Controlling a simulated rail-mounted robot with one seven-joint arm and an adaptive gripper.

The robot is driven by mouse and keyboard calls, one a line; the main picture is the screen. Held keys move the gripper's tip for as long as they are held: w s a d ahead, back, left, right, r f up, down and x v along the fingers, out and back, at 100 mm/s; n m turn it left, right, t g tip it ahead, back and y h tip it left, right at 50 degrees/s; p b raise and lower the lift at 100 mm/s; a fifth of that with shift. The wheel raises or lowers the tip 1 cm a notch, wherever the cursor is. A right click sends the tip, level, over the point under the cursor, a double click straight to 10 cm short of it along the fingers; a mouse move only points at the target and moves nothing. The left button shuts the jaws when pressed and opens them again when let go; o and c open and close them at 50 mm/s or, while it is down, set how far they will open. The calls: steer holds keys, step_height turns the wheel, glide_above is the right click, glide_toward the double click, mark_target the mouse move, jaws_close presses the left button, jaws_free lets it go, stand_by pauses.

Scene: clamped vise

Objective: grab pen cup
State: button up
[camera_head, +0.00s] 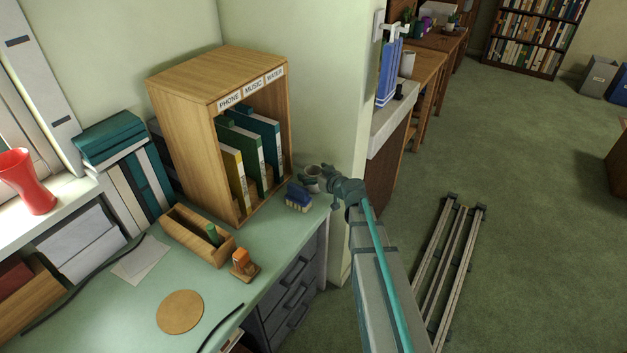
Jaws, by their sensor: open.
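I cannot clearly make out a cup with pens in it. A red flared cup (28,182) stands upright on the white sill at the far left and looks empty. My gripper (312,178) is small in view at the desk's right back corner, right of the wooden cabinet and far from the red cup. Its jaws are open. I cannot tell whether anything lies between or behind the fingers. My arm runs down to the bottom of the picture.
On the green desk (215,290) are a wooden box (195,236), an orange-topped stamp (243,264), a blue brush (298,198) and a round cork mat (180,312). The wooden cabinet (178,110) holds binders. Long rails (458,270) lie on the floor at the right.

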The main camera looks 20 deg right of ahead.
steer(key=shift+c, duration=0.2)
steer(key=c, duration=1.2)
steer(key=shift+o, duration=0.2)
steer(key=shift+r, duration=0.1)
steer(key=shift+r+b, duration=0.4)
steer(key=shift+r, duration=0.3)
steer(key=s+a+r+b, duration=0.1)
steer(key=s+r+b, duration=0.7)
steer(key=s, duration=0.3)
steer(key=shift+s+r+b, duration=0.25)
steer(key=shift+r+b, duration=0.1)
steer(key=shift+r, duration=0.55)
